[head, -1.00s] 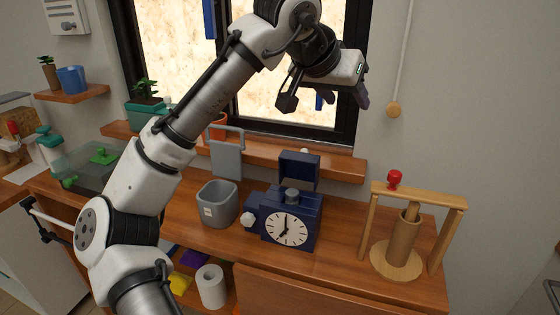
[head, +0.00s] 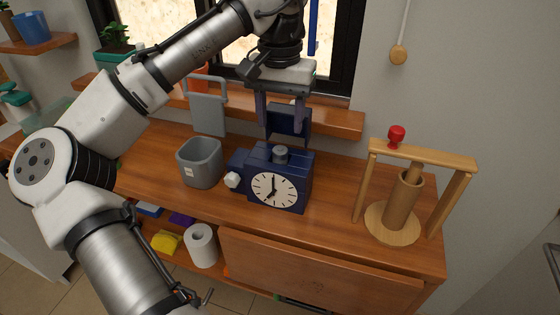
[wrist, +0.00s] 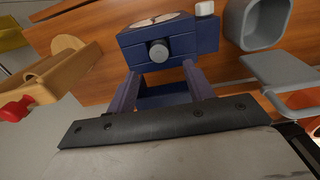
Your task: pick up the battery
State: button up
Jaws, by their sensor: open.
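The battery appears to be the short grey cylinder (head: 280,154) standing upright out of the top of the blue clock (head: 272,186); its lower part is hidden. The clock's blue lid (head: 289,122) is raised at the back. My gripper (head: 282,120) points down above the clock, open and empty, its fingers either side of the lid in the picture. In the wrist view the grey cylinder (wrist: 158,52) shows ahead of my gripper (wrist: 161,75), roughly centred between the fingers and apart from them.
A grey bin (head: 199,164) with a raised lid stands left of the clock. A wooden frame (head: 425,153) with a red knob (head: 396,136) and a wooden cylinder stands right. A window ledge (head: 340,121) runs close behind the clock. The counter between clock and frame is clear.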

aim_at(280, 148)
jog(key=shift+s+f+p, duration=0.1)
jog(key=shift+f+p, duration=0.3)
jog(key=shift+f, duration=2.4)
jog(key=shift+c, duration=0.2)
grip_shut()
